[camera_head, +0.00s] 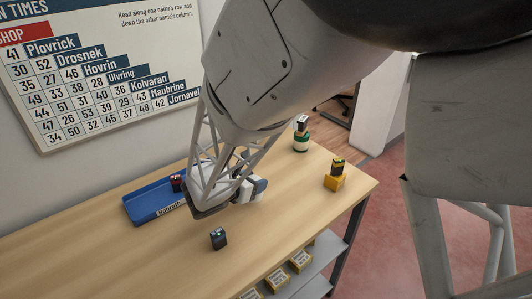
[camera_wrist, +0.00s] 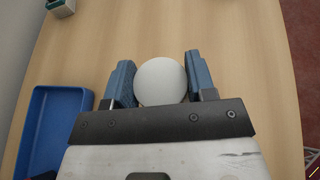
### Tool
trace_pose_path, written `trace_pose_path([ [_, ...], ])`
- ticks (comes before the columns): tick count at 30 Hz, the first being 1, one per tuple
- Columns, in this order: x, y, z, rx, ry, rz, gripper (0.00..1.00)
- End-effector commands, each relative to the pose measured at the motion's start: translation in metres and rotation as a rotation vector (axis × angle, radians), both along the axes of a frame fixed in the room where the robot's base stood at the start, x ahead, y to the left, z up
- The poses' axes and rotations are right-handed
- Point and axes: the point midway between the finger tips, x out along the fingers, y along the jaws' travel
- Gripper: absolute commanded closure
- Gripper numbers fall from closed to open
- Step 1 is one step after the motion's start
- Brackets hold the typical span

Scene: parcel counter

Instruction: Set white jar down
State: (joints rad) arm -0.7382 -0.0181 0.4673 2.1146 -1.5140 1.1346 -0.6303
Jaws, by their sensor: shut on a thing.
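The white jar (camera_wrist: 160,82) shows as a round white top between the two blue fingers of my gripper (camera_wrist: 161,84) in the wrist view. My gripper is shut on it, one finger on each side. In the head view my gripper (camera_head: 251,186) is over the middle of the wooden counter (camera_head: 285,215), just right of the blue tray. A white part of the jar (camera_head: 244,194) shows there, partly hidden by the gripper. I cannot tell whether the jar's base touches the counter.
A blue tray (camera_head: 138,213) holds a small dark-and-red box (camera_head: 178,183). A dark box (camera_head: 218,238) stands in front. A yellow block (camera_head: 334,183) with a dark box and a green-and-white container (camera_head: 301,143) stand right. Yellow boxes lie on the shelf below.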

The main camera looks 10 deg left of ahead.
Motion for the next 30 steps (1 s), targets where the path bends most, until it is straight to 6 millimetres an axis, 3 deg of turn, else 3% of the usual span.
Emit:
trace_pose_path([
  [12,0.000,0.000,-0.032,-0.001,0.001,0.001,0.89],
  [27,0.000,0.000,-0.038,-0.001,0.001,0.000,0.89],
  [28,0.000,0.000,-0.038,0.000,0.000,0.000,0.46],
  [30,0.000,0.000,-0.038,0.000,0.000,0.000,0.36],
])
